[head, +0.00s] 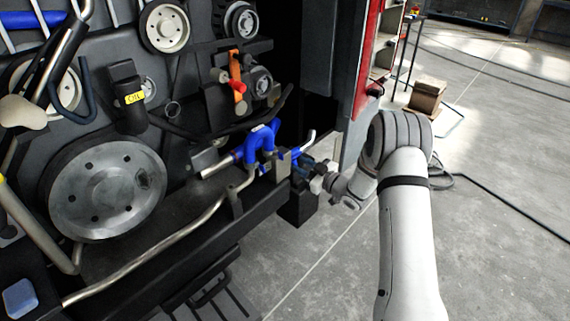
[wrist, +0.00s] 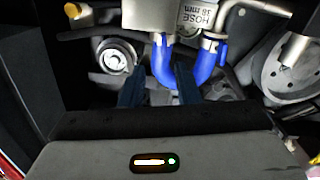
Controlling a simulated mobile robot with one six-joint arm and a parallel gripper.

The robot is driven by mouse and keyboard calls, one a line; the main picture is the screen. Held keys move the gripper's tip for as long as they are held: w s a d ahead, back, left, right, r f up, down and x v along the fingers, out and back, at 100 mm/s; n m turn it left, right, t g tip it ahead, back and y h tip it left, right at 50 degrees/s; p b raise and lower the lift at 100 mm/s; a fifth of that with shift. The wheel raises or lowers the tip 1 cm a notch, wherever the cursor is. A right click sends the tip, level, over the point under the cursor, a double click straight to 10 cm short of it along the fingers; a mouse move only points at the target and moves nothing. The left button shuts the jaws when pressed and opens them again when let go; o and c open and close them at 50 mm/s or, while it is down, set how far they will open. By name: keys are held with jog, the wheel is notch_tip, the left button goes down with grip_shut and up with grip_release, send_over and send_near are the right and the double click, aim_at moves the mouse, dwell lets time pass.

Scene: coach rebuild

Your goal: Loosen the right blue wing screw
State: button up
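A bent blue hose (head: 262,140) sits low on the machine, left of my gripper (head: 310,168) in the head view. In the wrist view the blue hose (wrist: 205,68) has two legs rising beside a white label (wrist: 203,15) reading "HOSE 38 mm". My gripper (wrist: 160,88) shows two dark blue fingers, apart, in front of the hose. I see nothing held between them. The right finger covers part of the hose.
A large grey pulley (head: 108,190) and a black bottle-shaped part (head: 128,98) are on the machine. A metal pipe (head: 150,252) runs along its lower edge. A round pulley (wrist: 117,55) lies behind the left finger. The floor at right has a cardboard box (head: 426,97) and cables.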

aim_at(279, 155)
jog(key=x, duration=0.7)
jog(key=shift+a+f, duration=0.2)
jog(key=shift+a, duration=0.3)
jog(key=shift+c, duration=0.3)
grip_shut()
